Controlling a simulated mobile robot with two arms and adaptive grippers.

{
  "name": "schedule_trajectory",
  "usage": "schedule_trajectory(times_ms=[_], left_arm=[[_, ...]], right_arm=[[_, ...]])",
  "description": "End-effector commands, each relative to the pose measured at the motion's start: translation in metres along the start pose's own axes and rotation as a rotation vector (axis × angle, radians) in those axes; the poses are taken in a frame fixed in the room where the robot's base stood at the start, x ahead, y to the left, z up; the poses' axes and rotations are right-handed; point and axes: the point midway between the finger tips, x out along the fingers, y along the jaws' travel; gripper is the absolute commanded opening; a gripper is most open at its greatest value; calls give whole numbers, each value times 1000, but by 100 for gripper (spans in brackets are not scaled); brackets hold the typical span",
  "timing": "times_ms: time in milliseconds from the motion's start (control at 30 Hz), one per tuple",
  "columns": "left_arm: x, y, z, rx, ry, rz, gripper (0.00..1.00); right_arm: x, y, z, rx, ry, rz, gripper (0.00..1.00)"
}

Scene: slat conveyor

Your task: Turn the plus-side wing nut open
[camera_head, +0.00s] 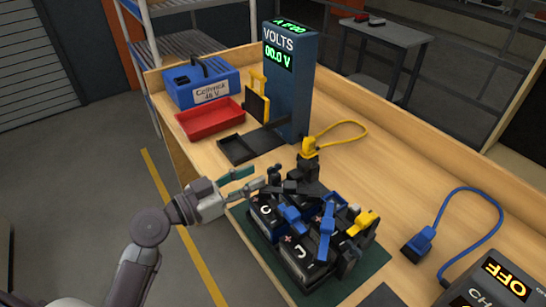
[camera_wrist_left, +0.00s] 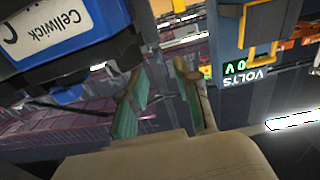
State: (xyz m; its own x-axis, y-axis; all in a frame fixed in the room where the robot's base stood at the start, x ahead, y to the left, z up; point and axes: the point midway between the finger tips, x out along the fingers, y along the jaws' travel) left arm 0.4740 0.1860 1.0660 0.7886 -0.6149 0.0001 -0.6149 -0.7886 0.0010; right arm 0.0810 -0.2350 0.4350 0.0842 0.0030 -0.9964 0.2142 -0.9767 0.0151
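The dark battery block (camera_head: 300,262) stands on a green mat at the front of the bench, with white plus marks on its top. Blue parts (camera_head: 327,232) and a yellow part (camera_head: 362,222) sit on it among black fittings. I cannot tell which part is the plus-side wing nut; it is too small or hidden. My left gripper (camera_head: 242,182) is open and empty, its teal-padded fingers apart, just left of the block's far-left corner and above the bench edge. Its fingers also show apart in the left wrist view (camera_wrist_left: 162,98), with nothing between them. My right gripper is not in view.
A blue volt meter (camera_head: 290,85) reading 00.0 V stands behind the block. A blue Cellwick box (camera_head: 195,85), red tray (camera_head: 210,118) and black tray (camera_head: 240,150) are at the back left. A yellow-cabled plug (camera_head: 309,147) stands behind the block; a blue-cabled plug (camera_head: 418,244) lies right.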

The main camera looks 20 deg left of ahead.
Motion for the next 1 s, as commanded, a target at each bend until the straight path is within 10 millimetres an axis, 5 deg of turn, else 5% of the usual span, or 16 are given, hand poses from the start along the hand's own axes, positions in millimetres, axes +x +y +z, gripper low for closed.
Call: schedule_trajectory(times_ms=[300,733,900,1000], left_arm=[[52,0,-2,-2,0,0,32],[61,0,1,0,-1,0,32],[61,0,1,-1,-1,0,4],[61,0,1,-1,-1,0,0]], right_arm=[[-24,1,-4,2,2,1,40],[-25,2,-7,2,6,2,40],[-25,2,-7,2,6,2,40],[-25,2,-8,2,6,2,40]])
